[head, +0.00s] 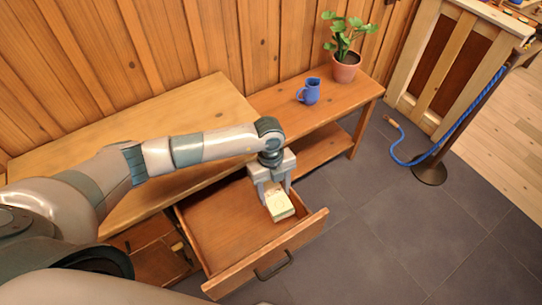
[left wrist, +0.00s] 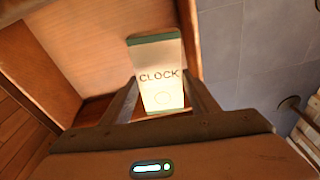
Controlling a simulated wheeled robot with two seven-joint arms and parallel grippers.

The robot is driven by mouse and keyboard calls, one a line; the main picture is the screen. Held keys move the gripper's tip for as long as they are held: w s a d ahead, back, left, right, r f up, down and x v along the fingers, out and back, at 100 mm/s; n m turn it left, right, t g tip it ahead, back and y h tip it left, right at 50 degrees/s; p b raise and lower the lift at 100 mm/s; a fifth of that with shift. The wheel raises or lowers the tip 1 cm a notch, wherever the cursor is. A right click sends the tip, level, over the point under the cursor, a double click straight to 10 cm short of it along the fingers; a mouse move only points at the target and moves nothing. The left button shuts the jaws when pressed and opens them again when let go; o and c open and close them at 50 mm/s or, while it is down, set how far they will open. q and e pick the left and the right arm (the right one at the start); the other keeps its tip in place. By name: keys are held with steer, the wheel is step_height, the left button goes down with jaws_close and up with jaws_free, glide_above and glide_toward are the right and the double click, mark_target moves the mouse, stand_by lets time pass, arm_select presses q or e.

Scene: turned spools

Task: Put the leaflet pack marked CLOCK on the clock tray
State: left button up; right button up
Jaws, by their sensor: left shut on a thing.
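The leaflet pack marked CLOCK (head: 279,206) is a pale cream block with a green edge. In the left wrist view the pack (left wrist: 160,82) shows its printed word and a round mark below it. My left gripper (head: 271,190) is shut on the pack, with a finger on each side of it in the left wrist view (left wrist: 163,100). The pack is over the right part of an open drawer (head: 215,226); I cannot tell whether it touches the drawer floor. I see no clock tray. My right gripper is not in view.
The drawer front with its dark handle (head: 273,267) stands pulled out over the grey floor. A blue rope (head: 447,128) hangs from a post at right.

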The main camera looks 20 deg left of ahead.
arm_select(q)
steer(key=w+r+m, duration=0.1)
steer(key=r+m, duration=0.1)
steer(key=m, duration=0.1)
steer(key=r+m+y, duration=0.1)
steer(key=r+m, duration=0.2)
steer(key=w+r+m+b, duration=0.1)
steer(key=r+m, duration=0.2)
steer(key=m, duration=0.1)
steer(key=shift+w+a, duration=0.2)
steer(key=shift+w, duration=0.15)
step_height(320, 180, up, 7)
steer(key=m+y, duration=0.2)
steer(key=m, duration=0.8)
step_height(320, 180, up, 6)
steer(key=m+t+b, duration=0.1)
steer(key=m+t, duration=0.1)
steer(key=m, duration=0.8)
glide_above(276, 187)
steer(key=a, duration=0.2)
steer(key=s+a+r+m+h, duration=0.1)
steer(key=r+m, duration=0.3)
steer(key=m, duration=0.3)
steer(key=s+a+r+m+t+b, duration=0.1)
steer(key=r+m, duration=0.3)
steer(key=m, duration=0.4)
steer(key=shift+s+a+h, duration=0.4)
steer(key=shift+s+a, duration=0.25)
steer(key=shift+s, duration=0.05)
steer(key=shift+a, duration=0.1)
